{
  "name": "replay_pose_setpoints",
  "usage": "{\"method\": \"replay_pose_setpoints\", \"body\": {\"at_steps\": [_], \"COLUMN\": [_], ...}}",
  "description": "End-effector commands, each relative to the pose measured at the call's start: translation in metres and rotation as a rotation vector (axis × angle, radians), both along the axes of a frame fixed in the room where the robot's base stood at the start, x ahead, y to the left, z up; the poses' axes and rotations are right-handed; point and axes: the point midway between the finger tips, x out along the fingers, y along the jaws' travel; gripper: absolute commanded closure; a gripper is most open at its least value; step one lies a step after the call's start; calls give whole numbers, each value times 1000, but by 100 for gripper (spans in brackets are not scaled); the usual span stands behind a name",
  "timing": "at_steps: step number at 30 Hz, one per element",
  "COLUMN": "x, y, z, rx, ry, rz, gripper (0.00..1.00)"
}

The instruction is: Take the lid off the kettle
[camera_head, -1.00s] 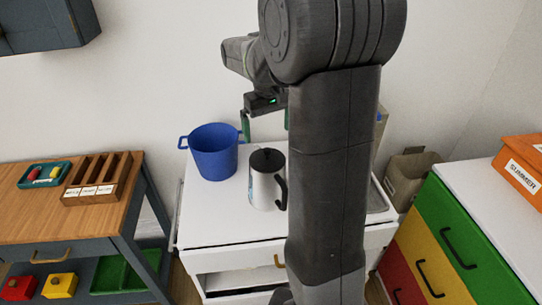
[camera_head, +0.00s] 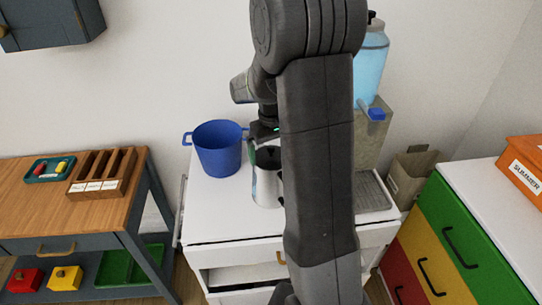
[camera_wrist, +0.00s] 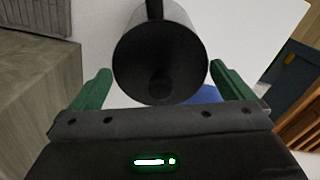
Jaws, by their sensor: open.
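The kettle (camera_head: 266,188) stands upright on the white counter, pale-bodied with a dark handle, partly hidden by my arm in the head view. Its round black lid (camera_wrist: 135,55) is on top, with a dark knob near its lower edge in the wrist view. My gripper (camera_wrist: 163,88) is open and empty. Its two green fingers are on either side of the lid, above the kettle; whether they touch it I cannot tell. In the head view the gripper is mostly hidden behind my arm.
A blue pot (camera_head: 218,150) stands left of the kettle. A water dispenser with a blue bottle (camera_head: 370,65) and a drip tray (camera_head: 373,190) are to the right. A wooden table (camera_head: 55,215) is at left, coloured drawers (camera_head: 450,235) at right. The counter front is clear.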

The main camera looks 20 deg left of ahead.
Motion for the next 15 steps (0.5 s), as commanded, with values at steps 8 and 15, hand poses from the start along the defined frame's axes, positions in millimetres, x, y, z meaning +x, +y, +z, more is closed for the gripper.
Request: {"method": "replay_pose_setpoints", "body": {"at_steps": [8,15], "x": [0,0], "y": [0,0], "z": [0,3], "rx": [1,2], "ry": [-1,-1], "rz": [0,0], "gripper": [26,26]}}
